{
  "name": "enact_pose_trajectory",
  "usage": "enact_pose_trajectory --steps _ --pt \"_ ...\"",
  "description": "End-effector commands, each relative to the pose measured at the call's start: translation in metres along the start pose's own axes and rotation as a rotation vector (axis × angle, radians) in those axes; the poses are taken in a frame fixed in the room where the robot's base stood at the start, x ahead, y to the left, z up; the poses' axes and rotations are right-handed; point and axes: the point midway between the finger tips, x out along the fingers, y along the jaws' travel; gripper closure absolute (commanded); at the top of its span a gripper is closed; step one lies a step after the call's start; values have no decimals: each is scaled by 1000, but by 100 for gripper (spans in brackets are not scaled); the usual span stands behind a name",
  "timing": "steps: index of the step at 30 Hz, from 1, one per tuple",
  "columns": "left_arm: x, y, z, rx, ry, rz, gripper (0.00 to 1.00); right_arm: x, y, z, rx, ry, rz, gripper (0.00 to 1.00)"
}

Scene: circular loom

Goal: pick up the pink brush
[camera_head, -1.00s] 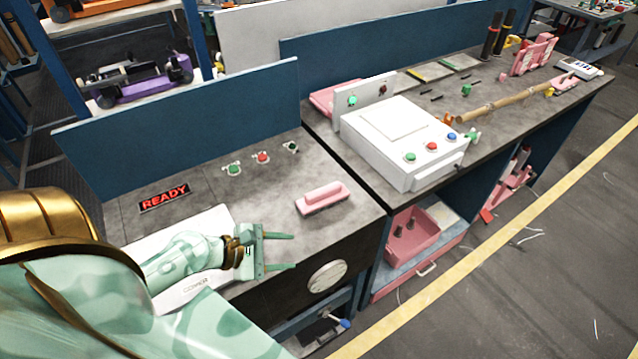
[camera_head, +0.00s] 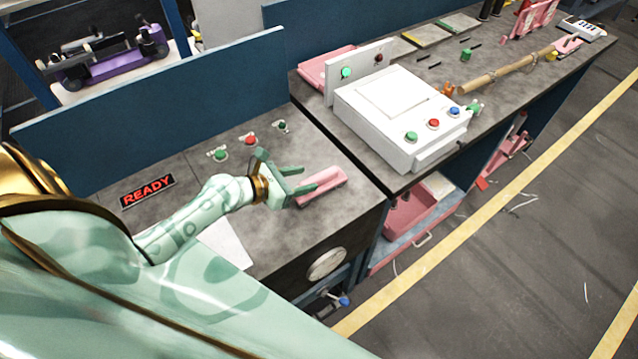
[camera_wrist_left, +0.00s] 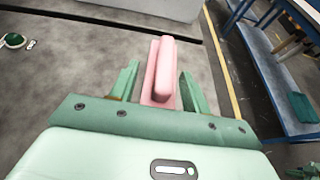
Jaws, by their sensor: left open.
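The pink brush (camera_head: 321,186) is a long block with a raised bar-like handle. It lies on the grey bench top near the front right of the left bench. My left gripper (camera_head: 304,185) is open, at the near left end of the brush. In the left wrist view, the brush (camera_wrist_left: 160,72) lies between the two open fingers (camera_wrist_left: 158,85) and reaches out beyond them. I cannot tell whether either finger touches it. My right gripper is not in view.
A white box with coloured buttons (camera_head: 402,115) stands on the bench to the right. Round buttons (camera_head: 251,140) and a red READY sign (camera_head: 147,191) are on the left bench. A blue panel (camera_head: 160,95) rises behind. The bench top (camera_head: 330,150) around the brush is clear.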

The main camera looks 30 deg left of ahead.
Motion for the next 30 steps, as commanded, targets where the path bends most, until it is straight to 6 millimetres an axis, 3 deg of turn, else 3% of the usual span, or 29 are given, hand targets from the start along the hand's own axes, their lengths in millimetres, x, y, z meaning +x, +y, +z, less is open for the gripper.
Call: enact_pose_trajectory --steps 10,19,24,30 --pt "47 -6 2 -1 0 0 53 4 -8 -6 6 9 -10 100" --pt "53 -6 2 1 1 -1 53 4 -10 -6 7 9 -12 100" --pt "53 -6 2 1 1 -1 100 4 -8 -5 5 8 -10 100" --pt "53 -6 2 1 1 0 100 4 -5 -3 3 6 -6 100"
